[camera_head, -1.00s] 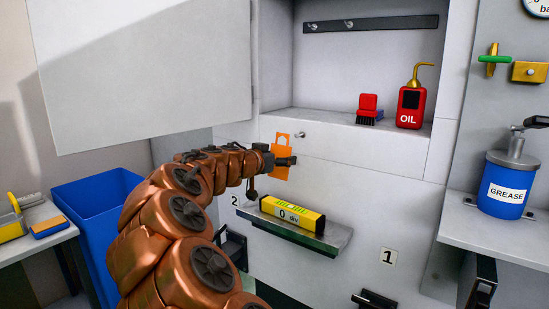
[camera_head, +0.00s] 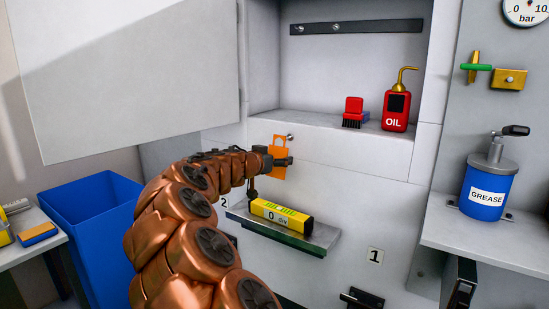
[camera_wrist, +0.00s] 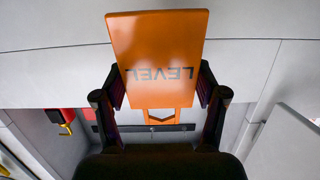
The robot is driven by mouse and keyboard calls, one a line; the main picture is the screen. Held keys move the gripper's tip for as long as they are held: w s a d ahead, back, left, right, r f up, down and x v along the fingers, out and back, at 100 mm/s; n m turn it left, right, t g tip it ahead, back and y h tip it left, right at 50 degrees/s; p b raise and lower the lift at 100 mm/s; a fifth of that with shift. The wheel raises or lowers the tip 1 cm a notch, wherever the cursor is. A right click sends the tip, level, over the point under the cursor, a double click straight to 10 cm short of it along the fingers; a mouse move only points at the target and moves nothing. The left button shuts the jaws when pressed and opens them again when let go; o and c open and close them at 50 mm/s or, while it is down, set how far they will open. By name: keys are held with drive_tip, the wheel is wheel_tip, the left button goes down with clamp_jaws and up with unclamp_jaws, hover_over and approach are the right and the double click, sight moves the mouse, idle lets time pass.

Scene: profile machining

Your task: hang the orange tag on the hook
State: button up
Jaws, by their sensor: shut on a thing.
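The orange tag (camera_head: 279,172) is held upright in front of the grey wall panel, its open loop at the top. In the wrist view the tag (camera_wrist: 158,45) shows the word LEVEL upside down. My gripper (camera_head: 281,160) is shut on the tag, with a finger at each side in the wrist view (camera_wrist: 160,92). A small metal hook (camera_head: 290,137) sticks out of the panel, just right of the tag's loop. The loop looks beside the hook; I cannot tell their gap in depth.
A yellow level (camera_head: 281,215) lies on a small shelf (camera_head: 322,236) below my gripper.

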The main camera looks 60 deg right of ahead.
drive_tip(key=shift+d+p, duration=0.9)
drive_tip(key=shift+d, duration=0.55)
drive_tip(key=shift+w+d+f+b, duration=0.1)
drive_tip(key=shift+d+f+b, duration=0.55)
drive_tip(key=shift+b, duration=0.85)
drive_tip(key=shift+f+b, duration=0.15)
drive_tip(key=shift+b, duration=0.15)
drive_tip(key=o, duration=1)
drive_tip(key=a, duration=0.4)
drive_tip(key=a+r, duration=0.1)
drive_tip(key=a, duration=0.3)
drive_tip(key=a+r, duration=0.1)
drive_tip(key=a, duration=0.2)
drive_tip(key=shift+s+a+r, duration=0.25)
drive_tip(key=shift+s+a, duration=0.05)
drive_tip(key=shift+a, duration=0.1)
